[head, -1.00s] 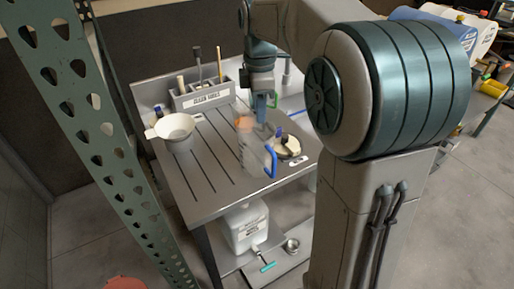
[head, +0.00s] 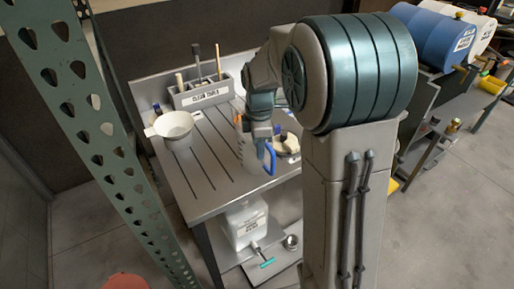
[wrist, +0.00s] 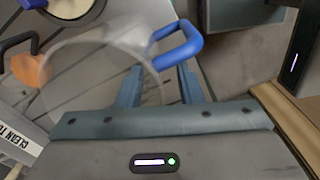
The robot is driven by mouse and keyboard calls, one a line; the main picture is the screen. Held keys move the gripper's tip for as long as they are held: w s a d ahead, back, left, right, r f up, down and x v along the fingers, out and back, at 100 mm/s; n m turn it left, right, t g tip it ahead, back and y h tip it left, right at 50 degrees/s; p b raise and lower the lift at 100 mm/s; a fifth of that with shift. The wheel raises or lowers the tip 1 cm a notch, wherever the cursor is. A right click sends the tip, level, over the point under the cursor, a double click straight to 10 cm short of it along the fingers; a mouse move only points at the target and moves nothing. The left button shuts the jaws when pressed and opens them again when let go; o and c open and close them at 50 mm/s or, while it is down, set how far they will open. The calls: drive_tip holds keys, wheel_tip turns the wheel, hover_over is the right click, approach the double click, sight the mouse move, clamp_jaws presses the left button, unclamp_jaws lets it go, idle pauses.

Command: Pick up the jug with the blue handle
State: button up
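The jug (head: 247,152) is clear and see-through, with a blue handle (head: 270,160), and stands upright on the grey slatted bench. In the wrist view the jug (wrist: 88,85) is at left, and its blue handle (wrist: 190,38) reaches toward my fingertips. My gripper (wrist: 160,70) is open, with its two fingers apart and the lower part of the handle by the gap between them. I cannot tell whether a finger touches the handle. In the head view my gripper (head: 263,142) is just above the handle, partly hiding the jug's top.
A white bowl (head: 174,128) stands at left. A labelled tool caddy (head: 203,95) is at the back. A white canister (head: 244,222) is on the lower shelf. The bench's front left is clear.

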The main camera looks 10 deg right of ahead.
clamp_jaws()
drive_tip(key=shift+r, duration=0.1)
idle(0.3)
